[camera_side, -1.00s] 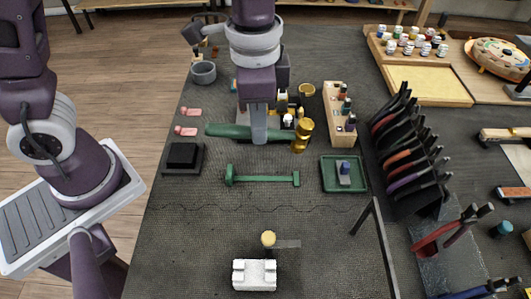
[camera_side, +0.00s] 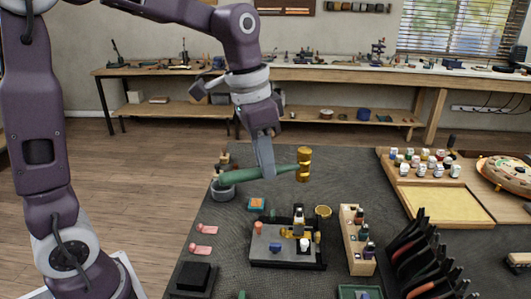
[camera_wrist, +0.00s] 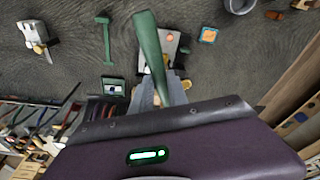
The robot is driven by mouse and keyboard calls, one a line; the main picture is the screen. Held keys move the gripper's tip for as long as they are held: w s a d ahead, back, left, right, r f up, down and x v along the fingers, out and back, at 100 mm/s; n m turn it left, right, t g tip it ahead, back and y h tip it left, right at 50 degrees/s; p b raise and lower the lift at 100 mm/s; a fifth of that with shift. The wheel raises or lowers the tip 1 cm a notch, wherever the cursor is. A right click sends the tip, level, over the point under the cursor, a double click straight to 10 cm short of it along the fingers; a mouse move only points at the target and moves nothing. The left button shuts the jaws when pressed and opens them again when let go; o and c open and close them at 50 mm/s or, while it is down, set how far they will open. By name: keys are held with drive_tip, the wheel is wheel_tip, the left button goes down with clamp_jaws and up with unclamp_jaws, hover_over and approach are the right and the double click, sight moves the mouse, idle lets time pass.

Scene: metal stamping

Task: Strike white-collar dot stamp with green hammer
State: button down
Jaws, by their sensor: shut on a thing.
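My gripper (camera_side: 266,172) is shut on the handle of the green hammer (camera_side: 235,177), which has a brass head at its right end. The hammer hangs roughly level in the air above the work mat, behind and above the stamp stand. In the wrist view my gripper (camera_wrist: 160,98) holds the green handle (camera_wrist: 148,45), and the head is hidden. The grey-topped stamp stand (camera_side: 270,251) carries several small stamps with coloured collars. A white-collared stamp (camera_side: 304,245) shows at its front right; another pale one (camera_side: 299,214) stands behind. The dot marking is too small to tell.
A wooden rack of bottles (camera_side: 357,240) stands right of the stand, with black-handled tools (camera_side: 430,250) beyond.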

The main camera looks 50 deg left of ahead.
drive_tip(key=shift+f, duration=0.95)
wheel_tip(320, 180, down, 4)
idle(0.4)
drive_tip(key=shift+r, duration=0.1)
drive_tip(key=shift+r, duration=1.95)
